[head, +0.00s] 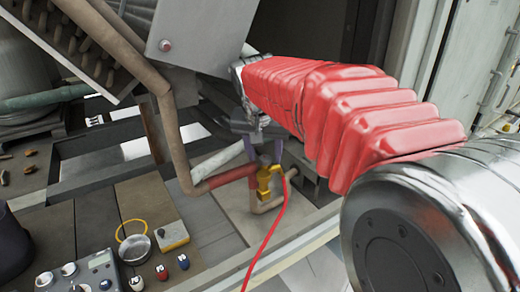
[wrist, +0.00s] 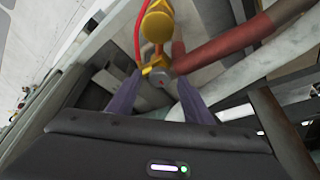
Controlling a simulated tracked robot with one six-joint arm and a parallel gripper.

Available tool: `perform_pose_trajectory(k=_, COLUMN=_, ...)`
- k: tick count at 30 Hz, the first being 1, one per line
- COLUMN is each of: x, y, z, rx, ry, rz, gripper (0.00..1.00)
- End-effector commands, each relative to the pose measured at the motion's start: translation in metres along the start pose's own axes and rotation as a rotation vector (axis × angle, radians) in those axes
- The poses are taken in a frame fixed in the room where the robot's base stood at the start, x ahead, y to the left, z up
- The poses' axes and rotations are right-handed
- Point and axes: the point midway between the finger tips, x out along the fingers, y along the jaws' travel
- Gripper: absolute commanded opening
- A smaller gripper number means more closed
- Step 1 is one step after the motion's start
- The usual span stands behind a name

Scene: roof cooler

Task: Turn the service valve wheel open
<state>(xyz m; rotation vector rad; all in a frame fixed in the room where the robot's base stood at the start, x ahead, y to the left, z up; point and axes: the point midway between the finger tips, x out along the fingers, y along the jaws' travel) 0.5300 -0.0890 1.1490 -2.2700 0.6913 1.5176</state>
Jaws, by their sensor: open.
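The yellow brass service valve (head: 264,181) sits on the pipework in the middle of the head view, with a red hose attached. It also shows in the wrist view (wrist: 157,27) at the top. A small grey round part with a red dot (wrist: 161,81) sits at its near end; I cannot tell whether this is the wheel. My gripper (head: 263,159) is open close above the valve, its purple fingers pointing down. In the wrist view, the fingers (wrist: 160,76) stand on either side of the grey part, with nothing clearly gripped. Contact with it cannot be told.
A red-and-tan pipe (head: 226,180) joins the valve from the left. A red hose (head: 268,235) runs down to the front. A grey box (head: 198,35) hangs above. A gauge set (head: 88,275) and a yellow-rimmed dish (head: 134,246) lie at lower left.

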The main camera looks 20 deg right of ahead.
Motion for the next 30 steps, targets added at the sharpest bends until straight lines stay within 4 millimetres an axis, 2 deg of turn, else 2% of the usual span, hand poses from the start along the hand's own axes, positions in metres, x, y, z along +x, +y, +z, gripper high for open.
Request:
perform_pose_trajectory(k=6, x=0.0, y=0.0001, z=-0.0001, rx=0.0, ry=0.0, rz=0.0, gripper=0.46)
perform_pose_trajectory(k=23, x=-0.0003, y=-0.0002, z=-0.0001, rx=0.001, ry=0.0, rz=-0.001, gripper=0.06)
perform_pose_trajectory(k=24, x=0.0016, y=0.0076, z=-0.0046, rx=0.007, ry=0.0, rz=0.001, gripper=0.05)
perform_pose_trajectory(k=30, x=0.0003, y=0.0032, z=-0.002, rx=-0.002, ry=0.002, rz=-0.002, gripper=0.05)
